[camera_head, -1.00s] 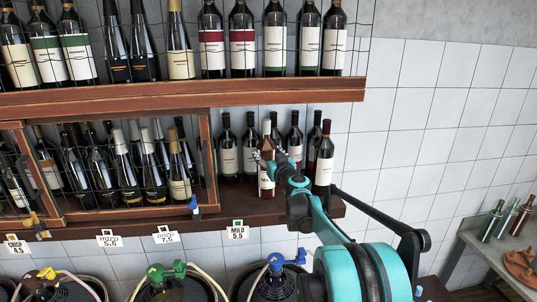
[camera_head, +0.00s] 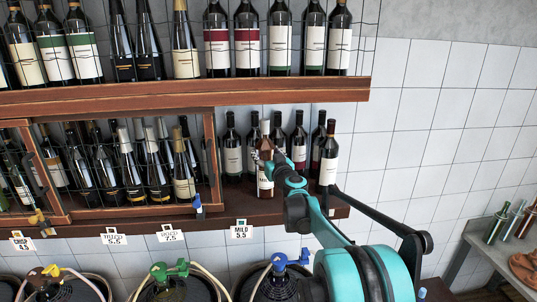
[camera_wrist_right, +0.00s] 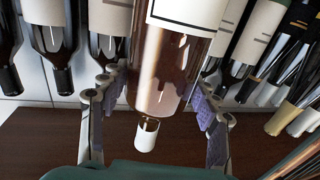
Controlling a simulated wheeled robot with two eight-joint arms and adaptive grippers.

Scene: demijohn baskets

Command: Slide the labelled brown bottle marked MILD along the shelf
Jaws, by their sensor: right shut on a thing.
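The brown bottle (camera_head: 264,184) with a pale label stands upright on the lower shelf (camera_head: 285,212), in front of a row of dark wine bottles. Its label print is too small to read. My right gripper (camera_head: 268,158) reaches in from the lower right and is shut on this bottle. In the right wrist view the brown bottle (camera_wrist_right: 158,75) is between the two fingers of the gripper (camera_wrist_right: 152,112), with its pale cap towards the bottom of the picture. A tag reading MILD 5.5 (camera_head: 241,231) hangs on the shelf edge. My left gripper is not in view.
Dark bottles (camera_head: 232,150) stand behind the held one; another dark bottle (camera_head: 328,165) stands close on its right. A wood-framed wire cabinet (camera_head: 212,160) is to its left. An upper shelf (camera_head: 300,90) runs above. Demijohns with coloured taps (camera_head: 170,269) stand below.

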